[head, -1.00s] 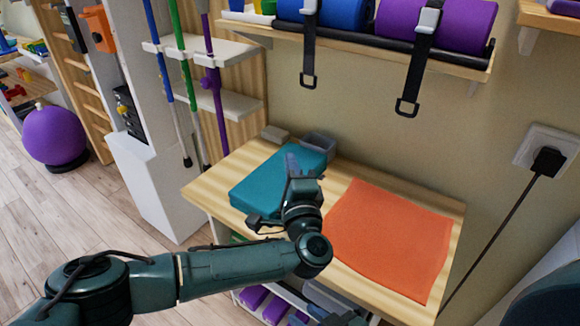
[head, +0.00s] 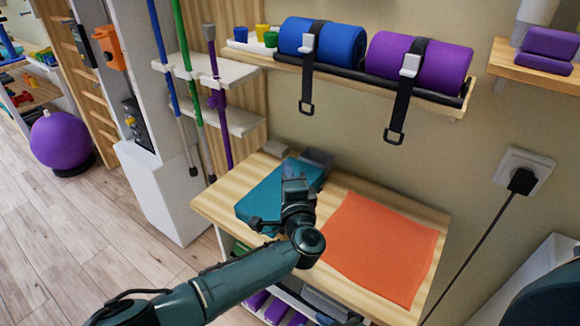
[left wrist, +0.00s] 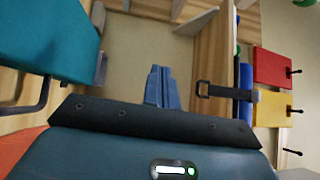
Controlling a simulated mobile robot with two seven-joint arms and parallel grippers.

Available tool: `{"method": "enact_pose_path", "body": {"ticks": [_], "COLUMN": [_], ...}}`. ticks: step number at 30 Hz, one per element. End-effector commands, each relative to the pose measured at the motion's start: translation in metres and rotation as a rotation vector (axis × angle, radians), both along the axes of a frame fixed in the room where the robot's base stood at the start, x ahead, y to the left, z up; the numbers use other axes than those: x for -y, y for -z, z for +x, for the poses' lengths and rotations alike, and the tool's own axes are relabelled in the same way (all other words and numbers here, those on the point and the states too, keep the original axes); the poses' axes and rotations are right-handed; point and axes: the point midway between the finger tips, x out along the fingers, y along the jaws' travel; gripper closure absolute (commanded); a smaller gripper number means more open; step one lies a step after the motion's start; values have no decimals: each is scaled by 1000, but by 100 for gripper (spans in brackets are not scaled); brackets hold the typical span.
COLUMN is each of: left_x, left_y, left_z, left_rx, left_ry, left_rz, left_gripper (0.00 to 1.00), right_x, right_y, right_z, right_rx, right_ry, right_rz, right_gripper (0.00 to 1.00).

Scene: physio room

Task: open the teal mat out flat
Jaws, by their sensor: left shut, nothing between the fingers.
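The teal mat (head: 262,196) lies on the wooden tabletop (head: 228,203), left of the orange sheet. It looks like a thick folded slab, and its right side is partly hidden by my gripper in the head view. It also shows in the left wrist view (left wrist: 55,38) at the upper left. My left gripper (head: 294,180) is over the mat's right end in the head view; its fingers (left wrist: 162,85) are together and hold nothing. I cannot tell its exact height above the mat. My right gripper does not show.
The flat orange sheet (head: 381,247) covers the table's right part. A wall shelf above holds a blue roll (head: 335,45) and a purple roll (head: 420,62) with hanging black straps. Poles (head: 190,75) stand at the left.

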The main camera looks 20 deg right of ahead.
Motion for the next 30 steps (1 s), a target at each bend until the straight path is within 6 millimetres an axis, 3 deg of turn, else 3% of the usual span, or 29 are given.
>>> {"method": "enact_pose_path", "body": {"ticks": [30], "left_x": [-28], "left_y": [8], "left_z": [7], "left_rx": [-100], "left_ry": [2], "left_rz": [-18], "left_gripper": [100], "right_x": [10], "right_y": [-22], "right_z": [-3], "right_rx": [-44], "right_ry": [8], "right_rz": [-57], "right_gripper": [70]}}
